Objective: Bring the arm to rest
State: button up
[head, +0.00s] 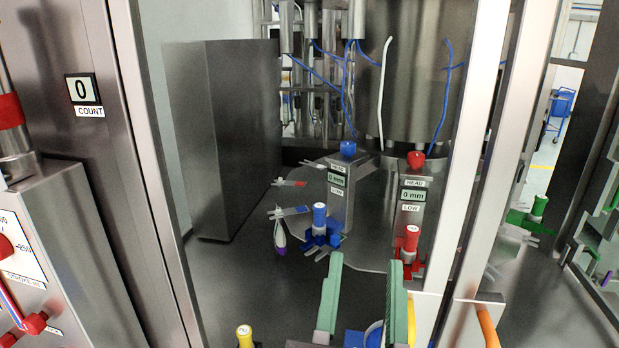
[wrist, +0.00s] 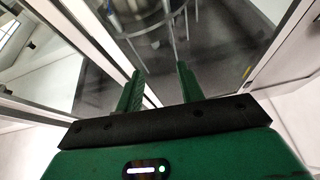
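My gripper (head: 362,300) has two green fingers at the bottom middle of the head view. The fingers stand wide apart with nothing between them. In the wrist view my gripper (wrist: 157,85) also shows its fingers apart and empty, pointing toward the opening between pale frame posts. The fingers appear in front of the machine and I see no contact with anything.
A blue-knobbed post (head: 341,195) and a red-knobbed post (head: 411,215) stand beyond the fingers. A pale upright post (head: 478,150) is close on the right. A grey metal box (head: 222,140) stands left. A count panel (head: 84,95) is at far left. Dark floor (head: 225,285) lies open left of the gripper.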

jog(key=s+a+r+n+t+y, duration=0.25)
jog(key=s+a+r+y, duration=0.2)
jog(key=r, duration=0.25)
notch_tip(320, 180, up, 28)
jog(key=a+p, duration=0.1)
jog(key=p, duration=2.6)
jog(key=shift+p, duration=0.35)
jog(key=shift+s+f+n, duration=0.1)
jog(key=shift+f+n, duration=0.05)
jog(key=shift+n, duration=0.1)
grip_shut()
